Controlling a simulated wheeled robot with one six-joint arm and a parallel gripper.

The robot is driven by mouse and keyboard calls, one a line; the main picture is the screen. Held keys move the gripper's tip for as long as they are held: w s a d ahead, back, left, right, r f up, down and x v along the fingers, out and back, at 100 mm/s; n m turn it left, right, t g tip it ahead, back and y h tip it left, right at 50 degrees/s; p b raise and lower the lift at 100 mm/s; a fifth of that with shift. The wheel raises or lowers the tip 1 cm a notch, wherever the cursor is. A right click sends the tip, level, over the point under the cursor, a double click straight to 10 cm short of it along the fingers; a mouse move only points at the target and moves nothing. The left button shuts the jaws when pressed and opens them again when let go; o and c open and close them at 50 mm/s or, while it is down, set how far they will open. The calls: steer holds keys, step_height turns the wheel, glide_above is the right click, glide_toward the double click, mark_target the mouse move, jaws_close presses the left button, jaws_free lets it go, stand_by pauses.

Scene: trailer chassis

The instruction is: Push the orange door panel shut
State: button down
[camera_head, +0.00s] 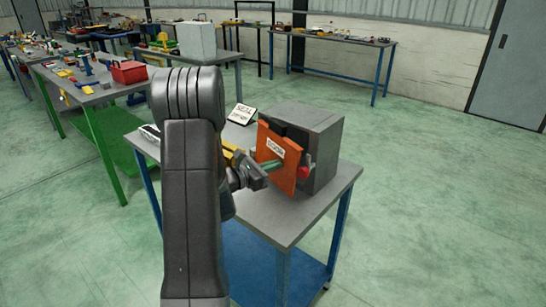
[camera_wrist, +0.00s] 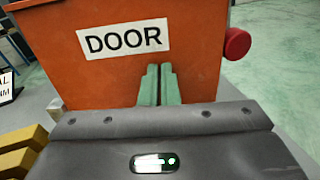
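The orange door panel (camera_head: 277,158) stands on the front of a dark grey box (camera_head: 320,143) on the near table, and its left edge seems to stand out from the box. In the wrist view the panel (camera_wrist: 100,70) fills the upper part, with a white "DOOR" label. A red knob (camera_wrist: 237,43) shows at its right side. My gripper (camera_head: 270,165) is at the panel's front face. Its green fingers (camera_wrist: 158,85) are side by side with almost no gap and point at the panel below the label. I cannot tell whether they touch it.
The box stands on a grey table (camera_head: 290,215) with blue legs. A small white sign (camera_head: 242,113) stands behind the panel, and yellow blocks (camera_wrist: 22,150) lie left of my gripper. Other workbenches stand farther back. The floor to the right is clear.

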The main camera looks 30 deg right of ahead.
steer(key=shift+d+f, duration=0.1)
steer(key=shift+d, duration=0.2)
steer(key=a, duration=0.1)
steer(key=s+a+b, duration=0.1)
steer(key=a, duration=0.2)
steer(key=shift+s+a, duration=0.3)
steer(key=shift+s, duration=0.05)
steer(key=shift+d, duration=0.15)
stand_by(0.4)
steer(key=shift+w+d+p, duration=0.4)
steer(key=shift+d, duration=0.2)
steer(key=shift+w+d+p, duration=0.35)
steer(key=shift+d, duration=0.25)
